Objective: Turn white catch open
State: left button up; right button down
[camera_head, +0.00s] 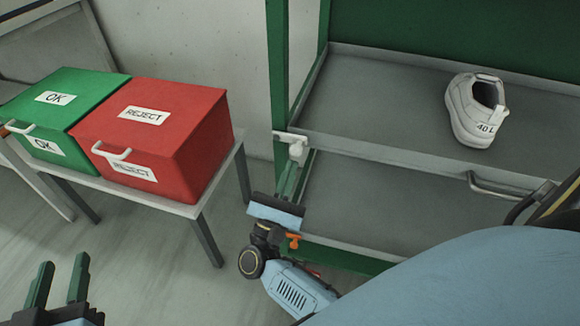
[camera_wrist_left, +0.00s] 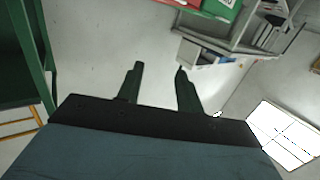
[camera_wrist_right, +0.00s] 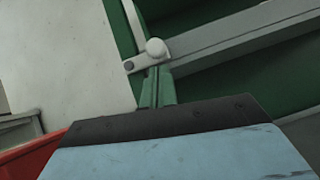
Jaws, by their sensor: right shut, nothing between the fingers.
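The white catch (camera_head: 294,143) sits at the left front corner of the upper tray, against the green post. In the right wrist view the catch (camera_wrist_right: 145,59) lies across from the post to the tray's rim, with a round knob at its right end. My right gripper (camera_head: 290,172) is shut and empty, its fingers just below the catch. In the right wrist view its fingertips (camera_wrist_right: 158,72) are close under the knob; I cannot tell whether they touch. My left gripper (camera_head: 60,272) is open and empty at the lower left, over the floor; its spread fingers also show in the left wrist view (camera_wrist_left: 158,75).
The upper tray (camera_head: 385,95) holds a white shoe (camera_head: 475,108) marked 40L. A metal handle (camera_head: 495,190) is on the tray's front. A green OK box (camera_head: 85,85) and a red REJECT box (camera_head: 180,115) stand on a table at the left. The floor between is clear.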

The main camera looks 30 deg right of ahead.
pick_arm(q)
jog(key=shift+a+f+g, duration=0.1)
jog(key=shift+f+g, duration=0.2)
jog(key=shift+f, duration=0.1)
pick_arm(e)
jog(key=shift+d+r, duration=0.1)
jog(key=shift+r, duration=0.3)
pick_arm(q)
jog(key=shift+f, duration=0.15)
